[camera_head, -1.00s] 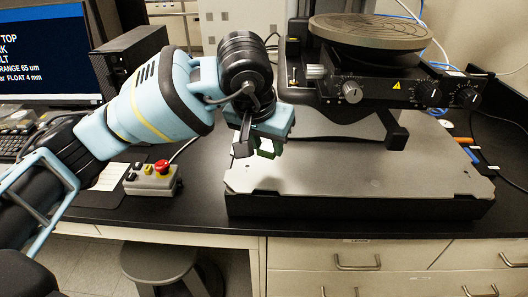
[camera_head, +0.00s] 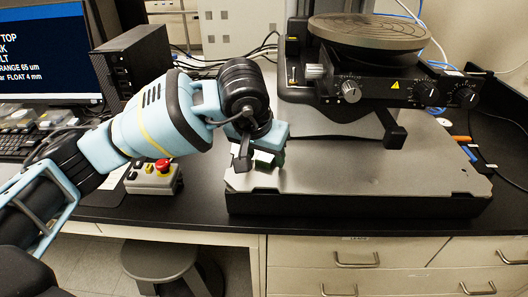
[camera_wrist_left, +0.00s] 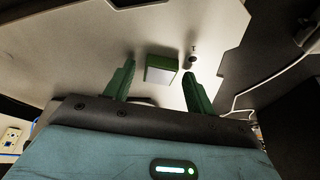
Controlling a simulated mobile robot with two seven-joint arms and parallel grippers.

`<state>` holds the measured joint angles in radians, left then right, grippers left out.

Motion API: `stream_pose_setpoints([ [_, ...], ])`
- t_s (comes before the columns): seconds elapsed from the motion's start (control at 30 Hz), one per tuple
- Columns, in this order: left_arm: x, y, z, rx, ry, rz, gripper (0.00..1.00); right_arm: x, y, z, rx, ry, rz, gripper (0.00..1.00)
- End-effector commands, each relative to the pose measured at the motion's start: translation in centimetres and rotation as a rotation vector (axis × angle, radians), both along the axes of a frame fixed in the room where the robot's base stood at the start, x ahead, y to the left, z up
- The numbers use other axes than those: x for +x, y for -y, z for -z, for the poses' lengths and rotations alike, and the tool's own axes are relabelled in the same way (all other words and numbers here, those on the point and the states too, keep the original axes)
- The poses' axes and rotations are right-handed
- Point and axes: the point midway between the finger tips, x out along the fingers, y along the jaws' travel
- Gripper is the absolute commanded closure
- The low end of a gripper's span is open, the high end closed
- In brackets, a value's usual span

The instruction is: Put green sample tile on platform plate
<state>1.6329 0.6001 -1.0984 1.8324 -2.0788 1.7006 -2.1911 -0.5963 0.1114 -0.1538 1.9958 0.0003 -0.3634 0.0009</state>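The green sample tile (camera_wrist_left: 161,68) shows in the wrist view as a small block with green edges and a pale face, on the pale base plate. My left gripper (camera_wrist_left: 160,72) is open, with a green finger to each side of the tile and visible gaps between; I cannot tell whether the fingertips are level with it. In the head view my left gripper (camera_head: 257,160) is low over the left part of the base plate (camera_head: 350,175) and hides the tile. A round grey ridged plate (camera_head: 368,30) tops the black instrument at upper right. My right gripper is not in view.
The black instrument body with knobs (camera_head: 388,90) stands over the back of the base plate. A control box with a red button (camera_head: 153,177) sits left of the base plate. A computer (camera_head: 135,65) stands behind my left arm. The base plate's front middle is clear.

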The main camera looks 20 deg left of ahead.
Motion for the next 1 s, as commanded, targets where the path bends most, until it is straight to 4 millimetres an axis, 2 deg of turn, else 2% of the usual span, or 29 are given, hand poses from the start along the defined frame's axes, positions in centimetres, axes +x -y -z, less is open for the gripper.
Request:
stream_pose_setpoints([
  [0.23, 0.0, 0.0, -0.1, 0.0, 0.0, 0.0, 0.45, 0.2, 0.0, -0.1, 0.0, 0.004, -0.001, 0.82],
  [0.37, -0.1, 0.0, -0.8, 0.0, 0.002, 0.0, 0.45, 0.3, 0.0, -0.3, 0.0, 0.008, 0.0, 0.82],
  [0.47, -0.5, 0.0, -1.9, -0.001, 0.004, 0.001, 0.45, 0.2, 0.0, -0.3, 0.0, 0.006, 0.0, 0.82],
  [0.8, -3.1, -0.3, -8.1, -0.001, 0.004, 0.001, 0.45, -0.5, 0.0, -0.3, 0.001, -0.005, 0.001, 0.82],
  [1.0, -4.1, -0.4, -10.5, 0.0, 0.001, 0.001, 0.45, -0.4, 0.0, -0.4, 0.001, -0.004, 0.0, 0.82],
])
